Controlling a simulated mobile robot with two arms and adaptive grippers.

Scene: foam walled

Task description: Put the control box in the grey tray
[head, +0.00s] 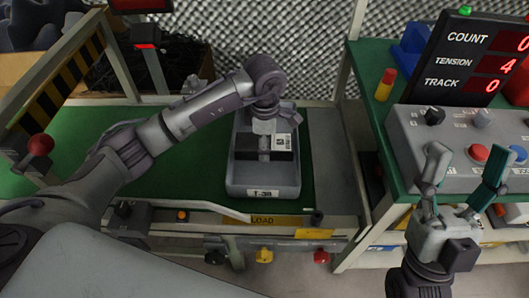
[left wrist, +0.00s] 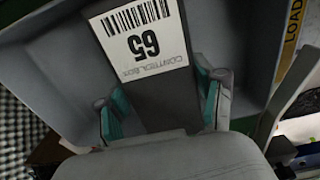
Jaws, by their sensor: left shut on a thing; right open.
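The control box (head: 281,143) is dark with a white label, and its label reads "CONTROL BOX 65" in the left wrist view (left wrist: 145,42). It is within the walls of the grey tray (head: 286,190), marked T-38, whose inner wall also shows in the left wrist view (left wrist: 62,65). I cannot tell whether the box touches the tray floor. My left gripper (head: 264,146) reaches down into the tray, its teal fingers shut on either side of the box. My right gripper (head: 464,166) is open and empty, in front of the grey control panel.
The tray stands on a green conveyor surface (head: 207,215) with a front rail and a "Load" label. At right, a grey panel (head: 402,122) with buttons and a count display (head: 470,62) stands on a green table, beside a red-yellow cylinder (head: 385,85). A red knob (head: 40,145) is at left.

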